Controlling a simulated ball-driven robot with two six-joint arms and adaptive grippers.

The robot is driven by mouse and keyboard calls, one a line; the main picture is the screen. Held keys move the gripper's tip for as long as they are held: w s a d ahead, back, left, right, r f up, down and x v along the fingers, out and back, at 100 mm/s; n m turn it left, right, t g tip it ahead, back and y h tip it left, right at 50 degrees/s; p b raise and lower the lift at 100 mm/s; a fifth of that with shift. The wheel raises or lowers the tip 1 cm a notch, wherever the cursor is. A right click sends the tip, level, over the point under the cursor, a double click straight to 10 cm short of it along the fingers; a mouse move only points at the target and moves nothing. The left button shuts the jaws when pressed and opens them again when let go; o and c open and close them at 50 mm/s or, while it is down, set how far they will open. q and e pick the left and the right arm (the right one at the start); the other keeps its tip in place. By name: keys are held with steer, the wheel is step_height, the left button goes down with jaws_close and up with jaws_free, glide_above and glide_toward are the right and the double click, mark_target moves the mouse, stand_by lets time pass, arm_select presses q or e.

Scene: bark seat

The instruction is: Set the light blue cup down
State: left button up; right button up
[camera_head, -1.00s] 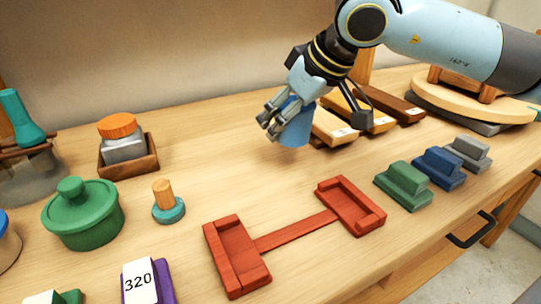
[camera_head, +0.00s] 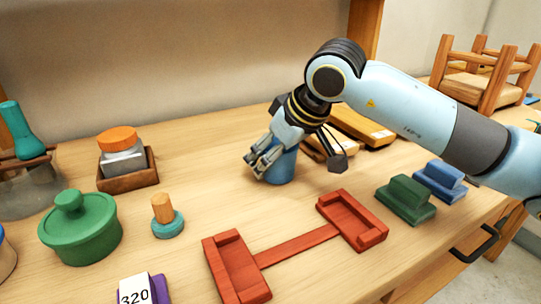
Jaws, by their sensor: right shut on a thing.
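My left gripper is not in view.
A red two-ended holder (camera_head: 300,245) lies in front of the cup. Bare bench lies left of the cup.

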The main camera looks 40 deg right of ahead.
steer(key=o, duration=1.4)
